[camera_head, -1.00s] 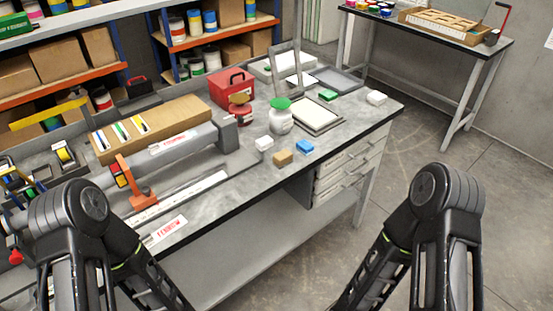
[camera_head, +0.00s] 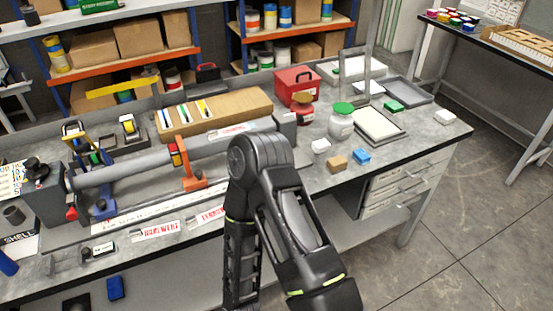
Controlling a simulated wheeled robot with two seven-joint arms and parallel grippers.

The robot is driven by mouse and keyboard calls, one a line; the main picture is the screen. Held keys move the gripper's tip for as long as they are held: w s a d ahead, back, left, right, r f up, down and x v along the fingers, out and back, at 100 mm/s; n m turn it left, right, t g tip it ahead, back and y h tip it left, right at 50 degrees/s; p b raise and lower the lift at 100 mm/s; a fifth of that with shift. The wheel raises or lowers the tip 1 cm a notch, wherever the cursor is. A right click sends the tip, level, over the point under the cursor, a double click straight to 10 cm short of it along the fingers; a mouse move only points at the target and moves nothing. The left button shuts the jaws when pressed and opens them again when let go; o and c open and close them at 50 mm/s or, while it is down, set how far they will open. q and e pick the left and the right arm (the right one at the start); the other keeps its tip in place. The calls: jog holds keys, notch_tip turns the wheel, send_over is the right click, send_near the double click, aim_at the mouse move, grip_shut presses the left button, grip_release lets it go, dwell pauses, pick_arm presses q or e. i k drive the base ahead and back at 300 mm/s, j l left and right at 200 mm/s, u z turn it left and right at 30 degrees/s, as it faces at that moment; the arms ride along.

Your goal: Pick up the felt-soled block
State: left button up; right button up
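Several small blocks sit on the grey workbench (camera_head: 290,178): a white block (camera_head: 321,146), a tan block (camera_head: 337,164) and a blue block (camera_head: 362,157) in a loose group near the front edge. A green block (camera_head: 393,106) lies farther back, and another white block (camera_head: 445,117) sits near the right end. I cannot tell which block has a felt sole, as the undersides are hidden. One of my arms rises in the middle foreground, left of the group. Neither gripper's fingers show.
A long grey tube (camera_head: 130,168) and an orange clamp (camera_head: 192,177) occupy the left side. Open floor lies to the right.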

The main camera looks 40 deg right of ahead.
aim_at(338, 164)
jog(key=k+l, duration=0.55)
jog(key=k+l+u, duration=0.1)
jog(key=k+l, duration=0.4)
jog(key=l, duration=0.3)
